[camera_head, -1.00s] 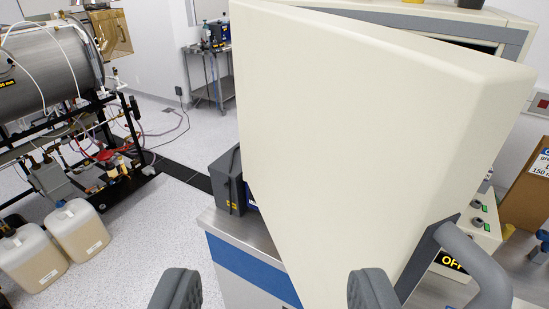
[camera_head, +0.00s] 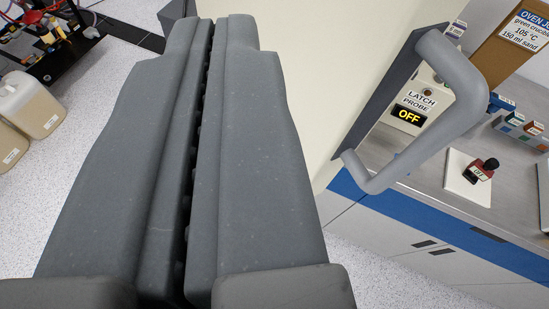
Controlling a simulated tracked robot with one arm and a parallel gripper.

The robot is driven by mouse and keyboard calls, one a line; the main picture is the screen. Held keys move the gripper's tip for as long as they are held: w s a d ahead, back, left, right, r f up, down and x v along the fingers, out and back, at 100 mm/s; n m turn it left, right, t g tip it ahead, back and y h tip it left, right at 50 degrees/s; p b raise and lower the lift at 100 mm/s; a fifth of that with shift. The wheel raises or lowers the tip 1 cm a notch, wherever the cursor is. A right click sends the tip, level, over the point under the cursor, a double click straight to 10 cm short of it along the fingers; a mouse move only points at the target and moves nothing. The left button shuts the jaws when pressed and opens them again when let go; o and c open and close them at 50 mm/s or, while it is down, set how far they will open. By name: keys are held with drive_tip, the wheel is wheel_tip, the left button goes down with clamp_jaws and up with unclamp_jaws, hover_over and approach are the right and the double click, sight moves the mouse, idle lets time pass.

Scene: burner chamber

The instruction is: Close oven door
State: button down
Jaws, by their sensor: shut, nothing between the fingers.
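The oven door (camera_head: 330,60) is a cream panel that stands open, swung out from the oven. Its grey bar handle (camera_head: 455,85) is at the right edge of the door. My gripper (camera_head: 222,25) fills the left and middle of the view, fingers shut together and empty. It is to the left of the handle, in front of the door's face and covering part of it. I cannot tell whether the fingertips touch the door. The oven body is hidden behind the door.
A panel reading "LATCH PROBE OFF" (camera_head: 408,115) shows through the handle. A bench (camera_head: 440,190) to the right carries a red-and-black stamp-like item (camera_head: 480,170) on a white plate and small coloured boxes (camera_head: 522,128). Beige canisters (camera_head: 30,105) stand on the floor at left.

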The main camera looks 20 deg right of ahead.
drive_tip(key=w+a+f+n+g+h+p, duration=0.1)
drive_tip(key=w+f+n+g, duration=0.15)
drive_tip(key=f, duration=0.25)
drive_tip(key=w+a+f+n+g+h+p, duration=0.1)
drive_tip(key=w+a+f+g+p, duration=0.1)
drive_tip(key=w+f, duration=0.3)
drive_tip(key=s+a+f+n+g+h+p, duration=0.1)
drive_tip(key=a+f+n+g+h+p, duration=0.15)
drive_tip(key=f+n+h+p, duration=0.55)
drive_tip(key=a+f+n+g+h+p, duration=0.25)
drive_tip(key=f+n, duration=0.75)
drive_tip(key=f, duration=0.6)
drive_tip(key=d+r+p+x, duration=0.1)
drive_tip(key=r+p+x, duration=0.1)
drive_tip(key=x, duration=1.1)
drive_tip(key=shift+d+h+p, duration=0.3)
drive_tip(key=shift+d+h, duration=0.1)
drive_tip(key=shift+h, duration=0.05)
drive_tip(key=shift+s+f, duration=0.1)
drive_tip(key=shift+s, duration=0.05)
